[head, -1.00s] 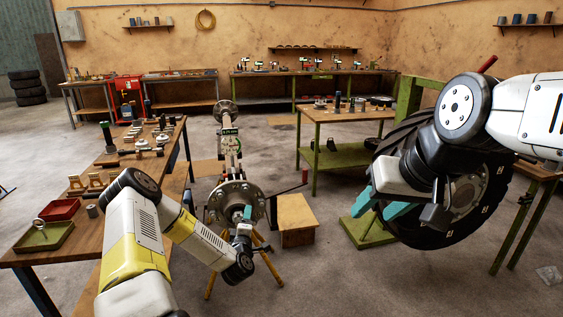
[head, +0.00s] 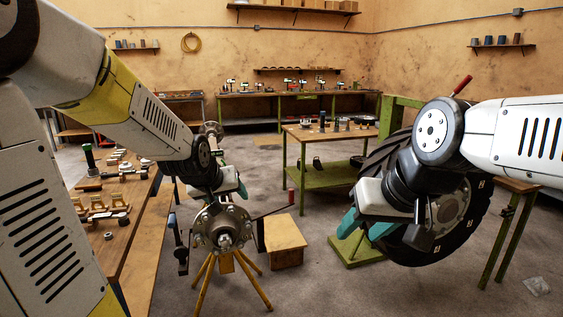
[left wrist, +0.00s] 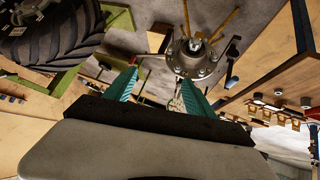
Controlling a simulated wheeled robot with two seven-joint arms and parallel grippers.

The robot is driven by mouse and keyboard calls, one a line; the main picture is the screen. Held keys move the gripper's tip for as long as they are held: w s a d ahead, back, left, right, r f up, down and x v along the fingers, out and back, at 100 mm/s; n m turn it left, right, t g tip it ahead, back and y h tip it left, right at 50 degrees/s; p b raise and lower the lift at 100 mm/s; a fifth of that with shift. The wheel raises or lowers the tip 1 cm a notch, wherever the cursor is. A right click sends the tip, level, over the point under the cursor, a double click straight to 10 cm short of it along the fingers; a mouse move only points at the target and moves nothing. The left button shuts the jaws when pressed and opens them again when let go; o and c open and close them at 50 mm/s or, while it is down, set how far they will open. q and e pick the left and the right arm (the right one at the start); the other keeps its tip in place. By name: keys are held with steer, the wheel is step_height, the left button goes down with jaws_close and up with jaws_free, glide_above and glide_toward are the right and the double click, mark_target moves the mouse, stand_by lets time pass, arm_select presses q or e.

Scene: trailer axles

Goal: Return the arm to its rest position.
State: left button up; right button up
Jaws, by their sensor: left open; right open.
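My left arm comes in from the left of the head view, raised and bent. Its gripper (head: 222,190) hangs in front of the axle, partly hidden by the wrist. In the left wrist view its two teal fingers (left wrist: 158,88) are apart with nothing between them. The axle's hub (head: 224,228) with its studded flange sits on a yellow stand below that gripper; the hub also shows in the left wrist view (left wrist: 196,58). My right gripper (head: 366,226) has teal fingers apart, in front of the big tyre (head: 462,228). I cannot tell whether they touch it.
A wooden bench (head: 146,232) with small parts runs along the left. A wooden box (head: 284,238) stands right of the hub. A green-legged table (head: 330,134) stands behind. Open floor (head: 330,290) lies in front.

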arm_select(q)
steer(key=s+r+m+g, duration=0.1)
steer(key=s+r, duration=0.1)
steer(key=s, duration=0.8)
steer(key=s+r+m+g, duration=0.1)
steer(key=s+r, duration=0.2)
steer(key=s, duration=0.8)
steer(key=shift+s+a+g+h, duration=0.15)
steer(key=shift+s+g+h, duration=0.15)
